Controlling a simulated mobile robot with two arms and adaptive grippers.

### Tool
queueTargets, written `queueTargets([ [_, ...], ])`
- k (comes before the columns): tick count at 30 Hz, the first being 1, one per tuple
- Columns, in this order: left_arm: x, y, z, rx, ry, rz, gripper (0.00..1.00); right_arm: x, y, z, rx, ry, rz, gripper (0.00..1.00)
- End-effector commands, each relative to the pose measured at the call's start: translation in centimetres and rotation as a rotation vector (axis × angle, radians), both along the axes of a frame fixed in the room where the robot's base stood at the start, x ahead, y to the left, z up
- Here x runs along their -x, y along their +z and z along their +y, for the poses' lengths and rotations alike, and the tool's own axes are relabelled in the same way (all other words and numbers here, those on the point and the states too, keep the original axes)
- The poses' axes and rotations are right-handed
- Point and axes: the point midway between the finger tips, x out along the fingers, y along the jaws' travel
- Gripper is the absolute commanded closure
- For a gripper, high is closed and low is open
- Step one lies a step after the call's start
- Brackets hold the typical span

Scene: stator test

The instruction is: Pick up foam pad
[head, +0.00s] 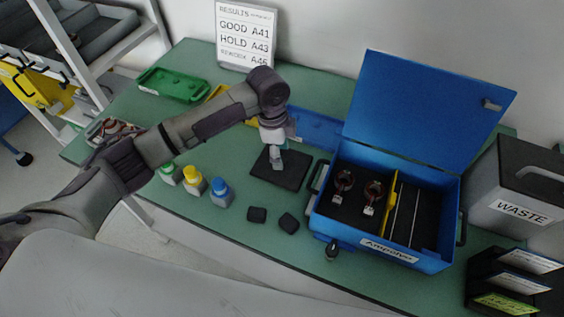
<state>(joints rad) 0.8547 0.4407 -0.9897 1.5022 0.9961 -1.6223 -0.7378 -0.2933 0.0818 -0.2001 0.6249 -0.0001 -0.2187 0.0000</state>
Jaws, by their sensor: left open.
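A flat dark square pad (292,176), which looks like the foam pad, lies on the green bench top left of the blue case. My left gripper (277,163) points down over the pad's back part and covers some of it. Its jaws are open; I cannot tell whether the fingertips touch the pad. Two small dark blocks (257,214) (288,222) lie nearer the bench's front edge; their material is unclear. My right gripper is not in view.
The open blue case (385,250) holds two coil-like parts, a yellow divider and thin rods. Bottles with green, yellow and blue (220,187) caps stand left of the pad. A green tray (173,84), results sign (246,38) and waste bin (520,190) stand around.

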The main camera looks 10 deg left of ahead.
Motion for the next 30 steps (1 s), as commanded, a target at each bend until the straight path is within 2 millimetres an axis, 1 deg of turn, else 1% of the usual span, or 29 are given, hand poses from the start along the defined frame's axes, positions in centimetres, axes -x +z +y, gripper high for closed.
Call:
queueTargets([
  [3, 0.0, -1.5, -0.2, 0.001, 0.000, 0.001, 0.42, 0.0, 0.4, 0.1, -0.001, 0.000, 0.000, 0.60],
  [6, 0.0, -2.2, -0.3, 0.000, -0.001, -0.001, 0.42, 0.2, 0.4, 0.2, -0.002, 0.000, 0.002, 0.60],
  [12, 0.0, -2.3, -0.3, 0.000, -0.001, -0.002, 0.42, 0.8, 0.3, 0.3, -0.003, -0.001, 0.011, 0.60],
  [13, 0.0, -2.3, -0.3, 0.000, -0.001, -0.002, 0.44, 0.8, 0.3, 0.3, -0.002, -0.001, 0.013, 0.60],
  [23, 0.0, -2.3, -0.3, 0.000, -0.001, -0.001, 0.99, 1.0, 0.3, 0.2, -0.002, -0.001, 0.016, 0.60],
  [30, 0.0, -2.2, -0.3, 0.000, -0.001, -0.002, 1.00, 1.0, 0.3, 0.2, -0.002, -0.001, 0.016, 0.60],
])
